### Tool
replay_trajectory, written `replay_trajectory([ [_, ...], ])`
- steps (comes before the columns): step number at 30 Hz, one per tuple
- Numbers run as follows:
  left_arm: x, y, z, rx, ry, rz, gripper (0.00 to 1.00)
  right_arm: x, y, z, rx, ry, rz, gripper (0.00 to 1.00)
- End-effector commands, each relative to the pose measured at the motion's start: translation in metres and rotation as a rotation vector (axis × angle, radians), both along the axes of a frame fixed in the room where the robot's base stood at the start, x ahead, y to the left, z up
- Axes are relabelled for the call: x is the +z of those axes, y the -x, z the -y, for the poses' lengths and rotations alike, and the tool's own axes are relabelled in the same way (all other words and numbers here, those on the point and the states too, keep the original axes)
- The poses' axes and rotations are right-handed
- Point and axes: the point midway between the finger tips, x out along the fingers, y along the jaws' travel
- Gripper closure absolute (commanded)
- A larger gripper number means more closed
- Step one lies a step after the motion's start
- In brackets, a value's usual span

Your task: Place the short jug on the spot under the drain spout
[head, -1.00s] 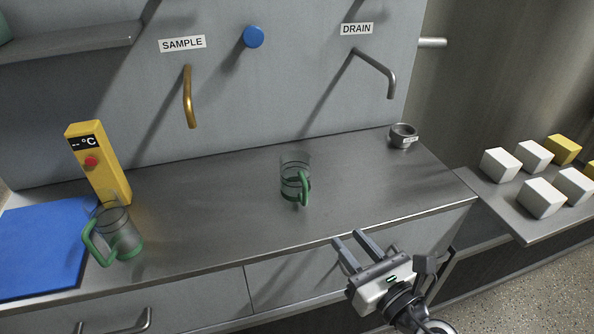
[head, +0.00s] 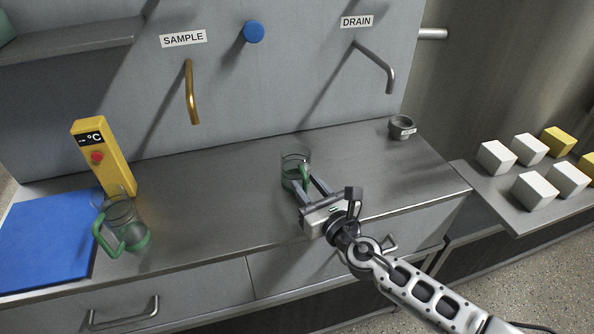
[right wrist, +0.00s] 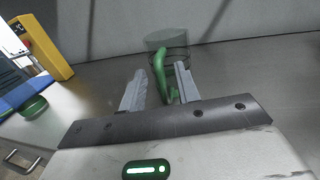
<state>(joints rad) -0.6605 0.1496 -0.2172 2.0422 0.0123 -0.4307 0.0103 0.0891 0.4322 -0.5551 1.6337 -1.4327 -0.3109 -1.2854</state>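A clear jug with a green handle and bands (head: 292,163) stands upright in the middle of the counter. A second clear jug with a green handle (head: 126,212) stands at the left beside the blue mat; I cannot tell for certain which is shorter. The bent grey drain spout (head: 375,60) sticks out of the wall above the counter's right part. My right gripper (head: 303,184) is open at the middle jug's handle. In the right wrist view that handle (right wrist: 160,72) shows between the two parted fingers (right wrist: 160,88). My left gripper is out of view.
A small grey cup with a label (head: 402,127) stands at the counter's back right. A yellow thermometer block (head: 103,155) stands behind the left jug. The brass sample spout (head: 191,92) hangs on the wall.

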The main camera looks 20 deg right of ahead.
Motion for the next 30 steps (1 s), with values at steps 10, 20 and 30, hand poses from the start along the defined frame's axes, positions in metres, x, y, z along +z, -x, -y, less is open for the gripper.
replay_trajectory([
  [10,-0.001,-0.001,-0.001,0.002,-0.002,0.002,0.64,-0.001,-0.017,-0.003,-0.001,0.001,-0.002,0.68],
  [20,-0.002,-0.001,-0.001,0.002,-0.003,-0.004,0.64,0.000,-0.017,-0.003,-0.001,0.001,0.000,1.00],
  [30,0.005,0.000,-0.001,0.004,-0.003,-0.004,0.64,0.009,-0.017,-0.003,-0.001,0.001,0.001,1.00],
])
